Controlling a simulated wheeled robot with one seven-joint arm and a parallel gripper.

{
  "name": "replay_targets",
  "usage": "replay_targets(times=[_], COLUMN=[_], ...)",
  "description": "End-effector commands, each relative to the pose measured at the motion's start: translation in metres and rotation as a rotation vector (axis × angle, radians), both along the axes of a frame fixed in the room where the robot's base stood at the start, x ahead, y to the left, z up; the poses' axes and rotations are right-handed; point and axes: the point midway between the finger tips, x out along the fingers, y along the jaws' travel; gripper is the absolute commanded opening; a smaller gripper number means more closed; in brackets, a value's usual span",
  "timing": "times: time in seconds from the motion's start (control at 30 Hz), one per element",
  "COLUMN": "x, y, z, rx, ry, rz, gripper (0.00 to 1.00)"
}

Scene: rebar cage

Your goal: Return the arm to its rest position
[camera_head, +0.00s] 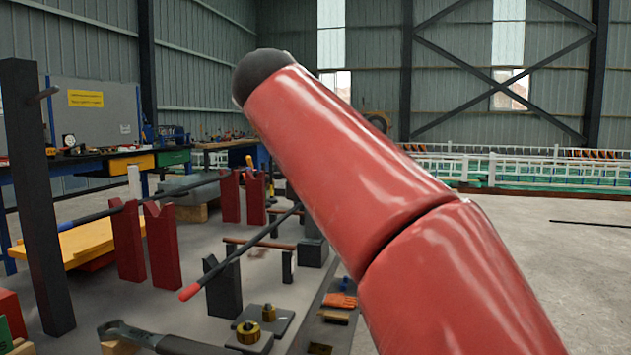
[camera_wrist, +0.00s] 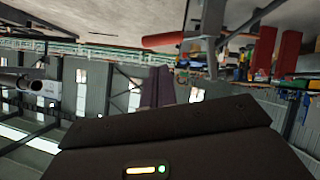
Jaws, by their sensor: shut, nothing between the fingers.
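My red arm (camera_head: 345,160) rises across the middle of the head view from the lower right, with a dark rounded joint at its upper end. My gripper is not seen in the head view. In the wrist view my gripper (camera_wrist: 158,80) shows as two dark fingers close together above the dark wrist housing. It is shut and empty, and nothing touches it. The wrist view is turned over, with the floor at the top and the building's wall and windows below.
A dark bar with a red end (camera_head: 190,291) rests on a dark notched block (camera_head: 223,290). Red notched stands (camera_head: 162,245) carry a longer bar. A dark post (camera_head: 35,200) stands at left. My arm hides part of the work area. Open floor (camera_head: 570,265) lies at right.

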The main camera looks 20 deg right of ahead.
Motion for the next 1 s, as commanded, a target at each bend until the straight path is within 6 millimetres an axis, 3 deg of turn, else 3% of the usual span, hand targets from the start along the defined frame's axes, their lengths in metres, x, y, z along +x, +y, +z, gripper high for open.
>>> replay_targets(times=[0.13, 0.27, 0.47, 0.7, 0.8, 0.9, 1.0], x=[-0.004, -0.02, -0.074, -0.157, -0.186, -0.207, -0.219], y=[-0.001, -0.002, -0.001, 0.009, 0.016, 0.021, 0.025], z=[-0.004, -0.029, -0.113, -0.235, -0.278, -0.31, -0.328], rx=[0.002, 0.017, 0.106, 0.287, 0.36, 0.413, 0.445], ry=[0.014, 0.082, 0.24, 0.356, 0.374, 0.381, 0.383], rz=[0.013, 0.075, 0.231, 0.365, 0.395, 0.412, 0.419], gripper=[0.0, 0.0, 0.0, 0.0, 0.0, 0.0, 0.0])
